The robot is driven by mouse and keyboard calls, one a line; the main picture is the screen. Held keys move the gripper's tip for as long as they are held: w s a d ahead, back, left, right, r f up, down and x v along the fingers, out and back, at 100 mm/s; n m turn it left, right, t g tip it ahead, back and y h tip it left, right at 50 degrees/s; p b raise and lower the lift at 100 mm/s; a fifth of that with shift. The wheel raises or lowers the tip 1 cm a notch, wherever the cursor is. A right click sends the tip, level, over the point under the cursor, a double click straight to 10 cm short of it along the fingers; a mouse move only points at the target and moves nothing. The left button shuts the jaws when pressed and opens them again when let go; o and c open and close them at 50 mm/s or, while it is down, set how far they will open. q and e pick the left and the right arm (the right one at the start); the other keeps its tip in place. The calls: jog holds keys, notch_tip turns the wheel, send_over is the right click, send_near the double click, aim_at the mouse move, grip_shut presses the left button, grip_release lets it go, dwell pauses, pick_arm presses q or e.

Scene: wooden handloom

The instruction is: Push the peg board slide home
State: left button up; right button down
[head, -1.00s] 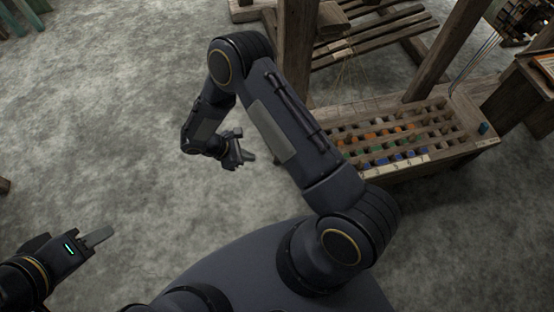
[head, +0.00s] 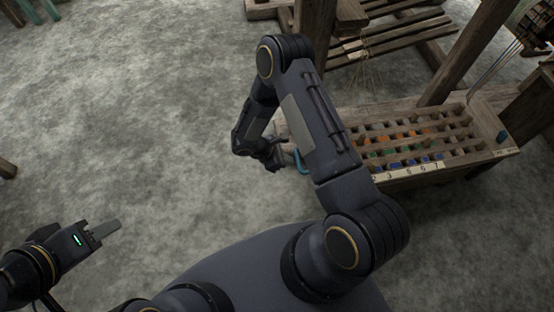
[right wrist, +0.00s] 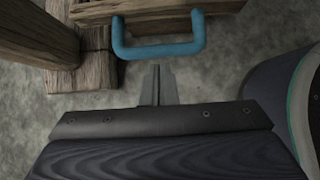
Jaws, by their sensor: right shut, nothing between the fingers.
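The wooden peg board (head: 480,150) stands at the right in the head view, with orange, green and blue pegs in its grid and numbers along its near edge. A blue U-shaped handle (head: 301,164) shows at its left end, partly behind my right arm. In the right wrist view the handle (right wrist: 160,51) sits against a wooden end piece. My right gripper (right wrist: 158,68) is shut and empty, its tips just short of the handle's bar in the picture; I cannot tell if they touch. My left gripper (head: 112,229) is far off at lower left, its opening unclear.
Loom posts and slats (head: 395,38) stand behind the peg board. A wooden post (right wrist: 38,38) and block stand left of the handle in the right wrist view.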

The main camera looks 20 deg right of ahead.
jog(key=shift+d, duration=0.25)
jog(key=shift+s, duration=0.1)
pick_arm(q)
jog(key=shift+f+b, duration=0.4)
pick_arm(e)
jog(key=s+d, duration=0.2)
jog(key=d, duration=0.4)
jog(key=shift+d, duration=0.15)
jog(key=shift+s, duration=0.1)
